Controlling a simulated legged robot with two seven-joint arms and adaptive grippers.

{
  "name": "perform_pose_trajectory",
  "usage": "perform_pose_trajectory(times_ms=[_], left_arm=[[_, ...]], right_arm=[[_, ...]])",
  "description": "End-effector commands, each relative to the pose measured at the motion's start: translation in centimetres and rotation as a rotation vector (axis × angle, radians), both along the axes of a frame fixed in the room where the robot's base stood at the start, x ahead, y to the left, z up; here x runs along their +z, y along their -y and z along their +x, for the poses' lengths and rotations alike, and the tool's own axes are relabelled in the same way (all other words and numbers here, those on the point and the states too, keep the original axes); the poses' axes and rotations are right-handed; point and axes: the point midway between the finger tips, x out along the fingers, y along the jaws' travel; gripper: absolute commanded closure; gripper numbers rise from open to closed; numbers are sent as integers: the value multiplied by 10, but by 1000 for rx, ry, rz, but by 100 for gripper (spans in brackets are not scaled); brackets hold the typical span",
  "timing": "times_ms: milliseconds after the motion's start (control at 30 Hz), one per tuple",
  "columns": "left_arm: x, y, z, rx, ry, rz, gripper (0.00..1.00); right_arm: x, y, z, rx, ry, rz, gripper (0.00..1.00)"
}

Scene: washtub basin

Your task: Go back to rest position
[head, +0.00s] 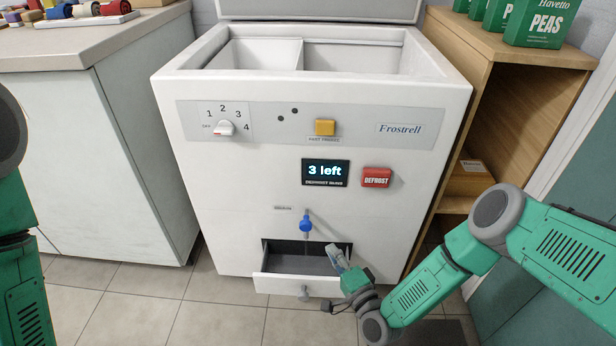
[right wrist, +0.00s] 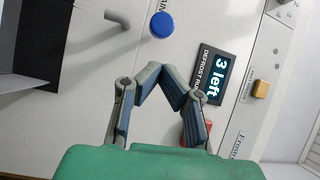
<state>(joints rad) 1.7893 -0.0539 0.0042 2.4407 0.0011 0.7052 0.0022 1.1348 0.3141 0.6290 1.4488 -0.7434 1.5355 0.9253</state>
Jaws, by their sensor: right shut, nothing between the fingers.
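My right gripper (head: 338,258) is in front of the lower part of the white freezer (head: 235,185), by the right side of its pulled-out drawer (head: 275,283). In the right wrist view its fingertips (right wrist: 161,70) meet with nothing between them. My green right arm comes in from the right edge. Part of my left arm stands at the left edge of the head view, and its gripper is out of frame. The freezer's display (head: 325,172) reads "3 left".
The freezer lid (head: 320,9) is up. A blue drain knob (head: 306,223) sits above the drawer. A red defrost button (head: 376,177), yellow button (head: 325,127) and dial (head: 224,128) are on the front. A counter (head: 90,48) stands left, a wooden shelf (head: 510,50) right.

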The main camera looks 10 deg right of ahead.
Motion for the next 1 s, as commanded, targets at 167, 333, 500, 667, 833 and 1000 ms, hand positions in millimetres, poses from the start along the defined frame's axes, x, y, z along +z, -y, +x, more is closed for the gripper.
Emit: perform_pose_trajectory(times_ms=[167, 333, 500, 667, 833, 1000], left_arm=[[0, 0, 0, -1, 0, 0, 51], [0, 0, 0, -1, 0, -1, 51], [0, 0, 0, -1, 0, -1, 51], [0, 0, 0, 0, 0, 0, 51], [0, 0, 0, -1, 0, 0, 51], [27, 0, -1, -1, -2, -1, 51]], right_arm=[[-3, -11, -6, 31, -40, -36, 100], [-20, -57, -60, 237, -268, -310, 100], [-37, -31, -171, 558, -578, -801, 100], [-25, 34, -246, 747, -787, -1099, 100], [4, 93, -299, 870, -959, -1286, 100], [45, 116, -320, 916, -1032, -1349, 100]])
